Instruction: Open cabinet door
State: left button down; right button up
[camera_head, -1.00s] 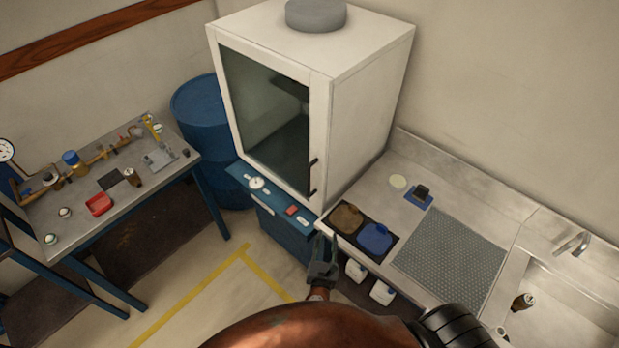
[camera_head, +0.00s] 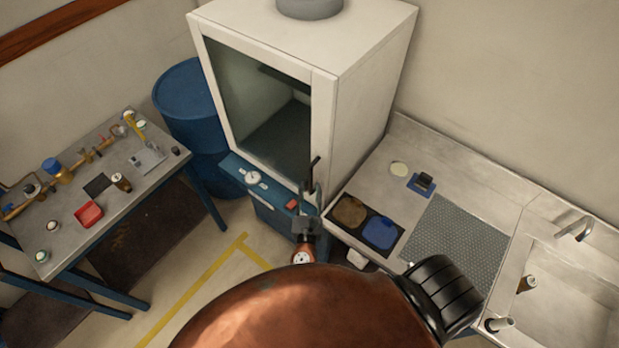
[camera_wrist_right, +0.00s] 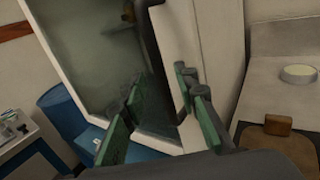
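The white cabinet (camera_head: 365,95) stands at the back centre. Its glass-panelled door (camera_head: 262,105) faces front-left and looks shut. A dark upright handle (camera_head: 315,166) is on the door's right edge. My right gripper (camera_head: 309,190) is at the lower part of this handle, partly covering it. In the right wrist view, its green-padded fingers (camera_wrist_right: 160,85) are spread apart. The dark handle (camera_wrist_right: 166,55) runs up through the gap between them; I cannot tell whether either finger touches it. My left gripper is not in view.
A blue panel with a gauge (camera_head: 252,177) sits below the door. A steel counter (camera_head: 375,172) with a sink adjoins on the right. A blue barrel (camera_head: 185,105) stands left of the cabinet. A workbench (camera_head: 75,245) is further left, with open floor between.

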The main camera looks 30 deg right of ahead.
aim_at(311, 183)
jog(key=x, duration=0.3)
jog(key=shift+w+d+p, duration=0.15)
jog(key=shift+w+p, duration=0.1)
jog(key=shift+p, duration=0.05)
jog(key=shift+w+d, duration=0.1)
jog(key=shift+w, duration=0.05)
grip_shut()
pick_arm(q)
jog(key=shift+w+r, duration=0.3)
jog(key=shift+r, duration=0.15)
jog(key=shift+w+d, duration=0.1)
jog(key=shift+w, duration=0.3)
